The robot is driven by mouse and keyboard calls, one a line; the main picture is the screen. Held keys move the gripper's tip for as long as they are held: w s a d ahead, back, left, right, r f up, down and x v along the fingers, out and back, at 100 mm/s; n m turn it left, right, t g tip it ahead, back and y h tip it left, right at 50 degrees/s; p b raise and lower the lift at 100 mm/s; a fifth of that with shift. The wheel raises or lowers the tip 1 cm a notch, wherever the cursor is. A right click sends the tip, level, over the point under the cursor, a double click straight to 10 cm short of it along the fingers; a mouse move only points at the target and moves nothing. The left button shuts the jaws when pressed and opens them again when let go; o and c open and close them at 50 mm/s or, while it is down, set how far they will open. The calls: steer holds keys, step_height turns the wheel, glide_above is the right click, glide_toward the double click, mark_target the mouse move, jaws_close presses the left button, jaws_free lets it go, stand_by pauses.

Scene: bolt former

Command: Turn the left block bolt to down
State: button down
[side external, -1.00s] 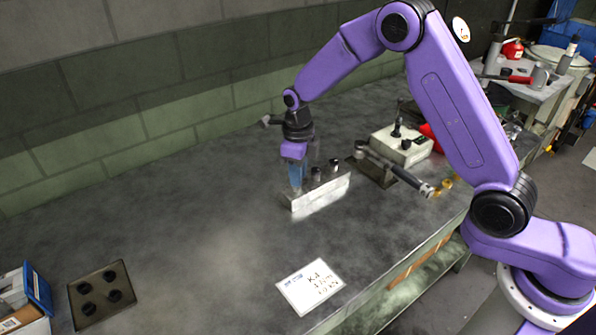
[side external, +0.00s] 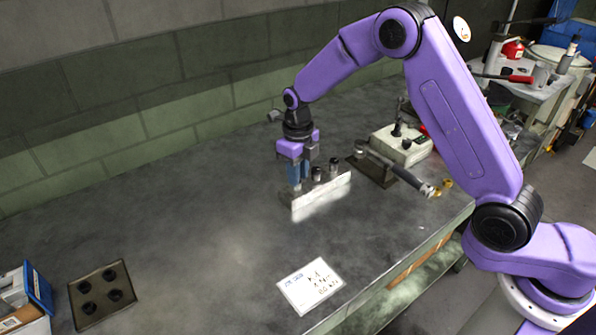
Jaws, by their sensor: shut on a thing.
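A pale metal block (side external: 322,197) stands on the dark workbench. Dark upright bolts show on its top: a middle one (side external: 316,174) and a right one (side external: 334,164). The left bolt is hidden behind my gripper. My gripper (side external: 297,183) points down at the left end of the block, its blue fingers shut around the place of the left bolt. The bolt's turned direction cannot be seen.
A lever tool on a dark base (side external: 375,172) and a light grey box with knobs (side external: 402,146) stand right of the block. A white card (side external: 310,286) lies in front. A dark plate with several round holes (side external: 102,294) lies at lower left. The bench between is clear.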

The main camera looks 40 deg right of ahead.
steer(key=shift+w+r, duration=0.15)
steer(key=shift+r, duration=0.05)
steer(key=c, duration=1.1)
jaws_free()
steer(key=shift+o, duration=0.9)
steer(key=shift+f, duration=0.1)
step_height(320, 180, up, 18)
steer(key=shift+f, duration=0.25)
